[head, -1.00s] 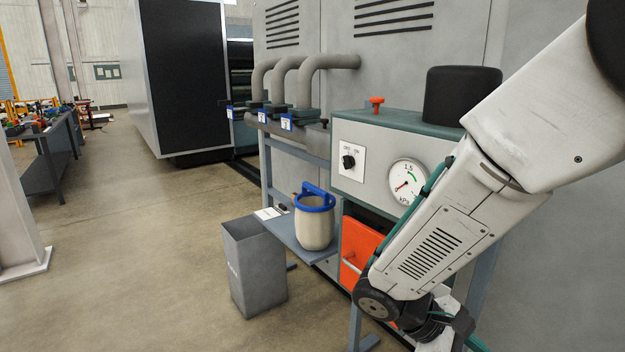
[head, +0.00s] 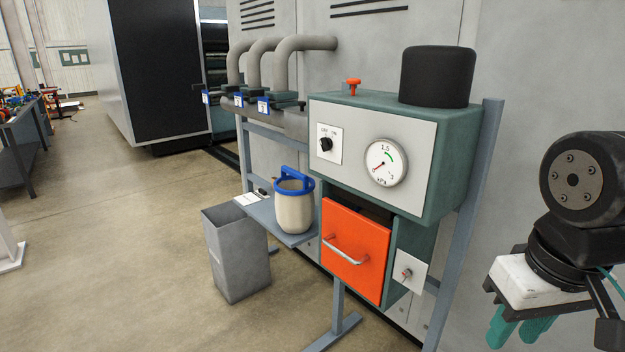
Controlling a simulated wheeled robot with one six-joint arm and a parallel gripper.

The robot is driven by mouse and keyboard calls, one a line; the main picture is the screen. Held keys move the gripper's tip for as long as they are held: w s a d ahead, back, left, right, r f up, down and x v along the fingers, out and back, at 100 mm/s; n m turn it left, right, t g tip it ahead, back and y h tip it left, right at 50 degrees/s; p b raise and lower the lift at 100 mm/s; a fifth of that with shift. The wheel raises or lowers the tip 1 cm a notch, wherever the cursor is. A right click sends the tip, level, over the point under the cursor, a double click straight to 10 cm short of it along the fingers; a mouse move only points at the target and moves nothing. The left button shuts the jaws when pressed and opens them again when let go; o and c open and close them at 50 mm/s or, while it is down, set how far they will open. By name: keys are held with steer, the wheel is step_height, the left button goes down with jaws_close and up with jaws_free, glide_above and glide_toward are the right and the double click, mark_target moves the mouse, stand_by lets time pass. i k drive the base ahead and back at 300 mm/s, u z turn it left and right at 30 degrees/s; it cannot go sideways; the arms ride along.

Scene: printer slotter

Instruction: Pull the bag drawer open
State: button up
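The bag drawer has an orange front (head: 352,262) with a pale bar handle (head: 345,250). It sits below the gauge panel of the teal and grey unit (head: 450,175). A dark gap shows above the front; I cannot tell how far the drawer stands out. My gripper (head: 518,331) is at the lower right, well to the right of the drawer and apart from the handle. Its teal fingers point down and are partly cut off by the frame edge. I see nothing held between them, but their spacing is unclear.
A small valve plate (head: 408,272) is right of the drawer. Floor in front is clear at left.

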mark_target(355, 247)
steer(key=z, duration=0.05)
steer(key=k, duration=0.5)
steer(key=u, duration=0.65)
steer(key=i, duration=1.1)
steer(key=z, duration=0.6)
